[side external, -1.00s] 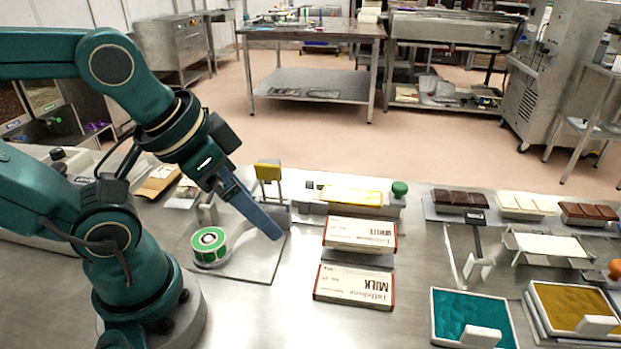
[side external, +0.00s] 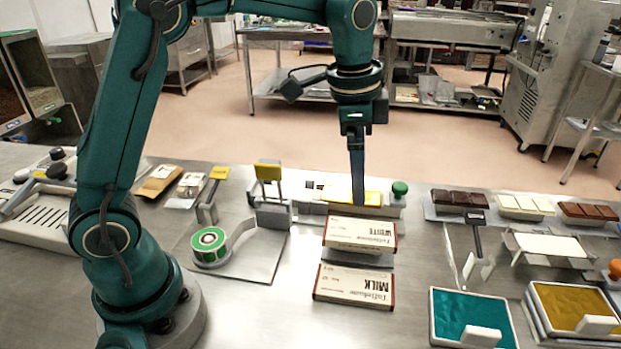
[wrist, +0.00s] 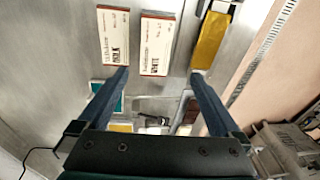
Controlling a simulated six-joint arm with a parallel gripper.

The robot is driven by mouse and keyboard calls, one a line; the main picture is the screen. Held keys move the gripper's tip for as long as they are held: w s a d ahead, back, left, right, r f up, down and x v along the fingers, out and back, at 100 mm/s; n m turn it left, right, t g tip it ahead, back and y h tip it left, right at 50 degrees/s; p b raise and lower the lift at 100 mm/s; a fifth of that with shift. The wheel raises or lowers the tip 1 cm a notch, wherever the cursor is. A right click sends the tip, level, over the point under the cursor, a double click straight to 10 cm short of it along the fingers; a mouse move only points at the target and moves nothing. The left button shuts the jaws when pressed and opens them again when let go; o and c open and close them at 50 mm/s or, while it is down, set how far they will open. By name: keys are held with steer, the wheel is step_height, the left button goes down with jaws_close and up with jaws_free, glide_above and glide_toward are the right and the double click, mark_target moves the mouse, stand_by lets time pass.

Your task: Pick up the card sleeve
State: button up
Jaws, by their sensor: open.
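Two flat white card sleeves with dark red ends lie in the middle of the bench. The one printed WHITE (side external: 360,233) rests on a low grey block, and the one printed MILK (side external: 354,286) lies in front of it. My gripper (side external: 357,202) points down above the back edge of the WHITE sleeve, by the yellow strip. In the wrist view my gripper (wrist: 158,73) is open and empty. The WHITE sleeve (wrist: 157,43) shows beyond and between the fingertips, and the MILK sleeve (wrist: 113,35) is to its left. The exact height is unclear.
A green-and-white roll (side external: 209,246) stands left. Chocolate moulds (side external: 459,200) and teal (side external: 472,318) and ochre trays (side external: 573,308) are right. Bare bench lies front left.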

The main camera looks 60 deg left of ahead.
steer(key=g, duration=0.2)
glide_above(359, 231)
step_height(359, 231, down, 6)
steer(key=shift+w+f, duration=0.1)
steer(key=shift+f, duration=2.7)
steer(key=c, duration=1.2)
